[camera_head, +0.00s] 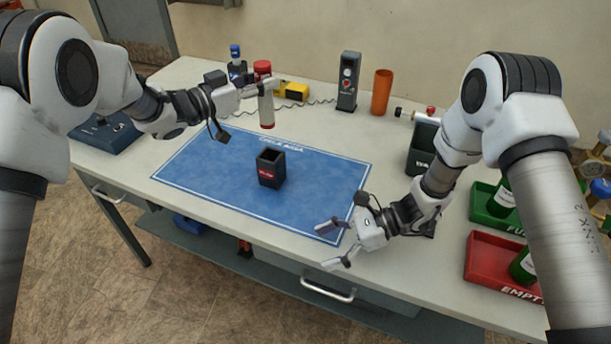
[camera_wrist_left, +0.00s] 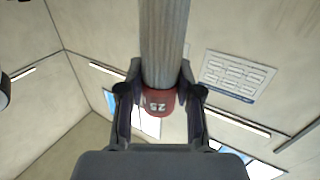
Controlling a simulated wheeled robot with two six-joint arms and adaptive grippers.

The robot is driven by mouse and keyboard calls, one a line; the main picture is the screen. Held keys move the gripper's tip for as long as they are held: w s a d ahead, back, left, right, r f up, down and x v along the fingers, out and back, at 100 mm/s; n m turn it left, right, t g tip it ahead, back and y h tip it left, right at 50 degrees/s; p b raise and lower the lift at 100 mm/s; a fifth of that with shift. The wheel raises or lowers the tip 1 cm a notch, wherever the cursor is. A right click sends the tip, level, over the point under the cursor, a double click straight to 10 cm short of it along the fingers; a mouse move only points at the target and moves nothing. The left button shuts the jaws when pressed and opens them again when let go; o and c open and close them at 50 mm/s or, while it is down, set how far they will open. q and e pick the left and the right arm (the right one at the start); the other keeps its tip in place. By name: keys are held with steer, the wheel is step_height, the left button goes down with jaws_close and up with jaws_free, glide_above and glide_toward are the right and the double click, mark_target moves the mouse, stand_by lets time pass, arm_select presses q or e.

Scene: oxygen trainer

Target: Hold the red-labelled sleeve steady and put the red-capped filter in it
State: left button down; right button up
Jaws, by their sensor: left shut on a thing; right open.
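The red-labelled sleeve (camera_head: 270,169) is a black, open-topped square box. It stands upright near the middle of the blue mat (camera_head: 207,175). The red-capped filter (camera_head: 266,106) is a pale grey cylinder with a red cap and a red band at its lower end. My left gripper (camera_head: 262,86) is shut on it near the cap, holding it upright above the mat's far edge, behind the sleeve. My right gripper (camera_head: 327,246) is open and empty at the mat's near right corner, apart from the sleeve.
A blue-capped item (camera_head: 235,51) and a yellow device (camera_head: 293,91) stand behind the left gripper. A black device (camera_head: 348,82) and an orange cup (camera_head: 382,92) stand at the back. A red tray (camera_head: 478,267) and green tray (camera_head: 480,216) hold green bottles at right. The mat around the sleeve is clear.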

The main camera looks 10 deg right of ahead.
mark_target(263, 163)
steer(key=w+r+m+t, duration=0.1)
steer(key=w+t, duration=0.2)
steer(key=w, duration=0.3)
steer(key=w+a+m+t, duration=0.1)
steer(key=w+t, duration=0.1)
steer(key=w, duration=0.4)
steer(key=w+a+r+m+t+y, duration=0.1)
steer(key=w+m+t, duration=0.1)
steer(key=w, duration=0.5)
steer(key=shift+w+r+t, duration=0.1)
steer(key=shift+r+t, duration=0.25)
steer(key=shift+t, duration=0.45)
steer(key=shift+w+a+f+m+t+y, duration=0.1)
steer(key=shift+w+f+m+t+y, duration=0.15)
steer(key=shift+m+t, duration=0.2)
steer(key=shift+a+f+y, duration=0.1)
steer(key=shift+a+y, duration=0.05)
steer(key=shift+y, duration=0.1)
steer(key=x, duration=1.1)
steer(key=shift+a, duration=0.25)
steer(key=c, duration=1.1)
